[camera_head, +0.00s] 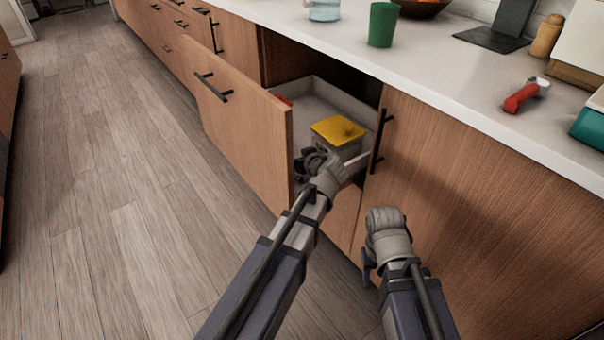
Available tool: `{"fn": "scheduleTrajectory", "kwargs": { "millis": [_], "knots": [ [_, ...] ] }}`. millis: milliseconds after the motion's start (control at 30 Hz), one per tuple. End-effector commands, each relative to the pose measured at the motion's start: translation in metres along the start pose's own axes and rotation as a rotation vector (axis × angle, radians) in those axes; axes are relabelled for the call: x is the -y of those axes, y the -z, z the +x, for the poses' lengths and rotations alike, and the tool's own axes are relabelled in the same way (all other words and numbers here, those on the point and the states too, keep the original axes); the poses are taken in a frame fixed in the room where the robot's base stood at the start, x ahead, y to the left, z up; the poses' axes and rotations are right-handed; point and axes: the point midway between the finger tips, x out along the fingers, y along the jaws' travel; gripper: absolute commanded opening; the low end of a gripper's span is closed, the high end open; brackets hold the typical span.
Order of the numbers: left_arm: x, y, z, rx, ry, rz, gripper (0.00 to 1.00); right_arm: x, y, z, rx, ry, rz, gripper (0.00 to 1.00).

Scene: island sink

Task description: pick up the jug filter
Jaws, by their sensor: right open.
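I cannot tell for certain which thing is the jug filter. A clear, pale-blue jug (323,10) stands on the counter at the top, cut by the picture's edge. A box with a yellow lid (338,130) sits in the open drawer. A small red thing (284,100) shows partly behind the drawer front. My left gripper (306,166) is at the drawer's near side, close to the yellow-lidded box; its jaws are too hidden to read. My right gripper (368,266) is open, low in front of the cabinet door, away from the counter things.
The open drawer's front (240,135) juts into the floor space. On the counter (440,75) stand a green cup (382,24), a brown bowl (422,7), a red-and-white object (525,95) and a teal box (590,128). The wooden floor at left is clear.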

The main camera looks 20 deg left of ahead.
Motion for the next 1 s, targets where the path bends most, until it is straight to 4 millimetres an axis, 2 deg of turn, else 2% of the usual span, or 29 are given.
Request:
{"fn": "scheduleTrajectory", "kwargs": {
  "millis": [67, 600, 1000],
  "knots": [
    [0.0001, 0.0002, -0.0005, 0.000, 0.000, 0.000, 0.63, 0.0000, 0.0000, -0.0005, 0.000, 0.000, 0.000, 0.50],
    [0.0000, 0.0000, -0.0008, 0.000, 0.000, 0.000, 0.02, 0.0000, -0.0001, -0.0004, 0.000, 0.000, 0.000, 0.50],
    [-0.0001, 0.0001, -0.0008, 0.000, 0.000, 0.000, 0.00, -0.0001, -0.0001, -0.0004, 0.000, 0.000, 0.000, 0.50]
  ]
}}
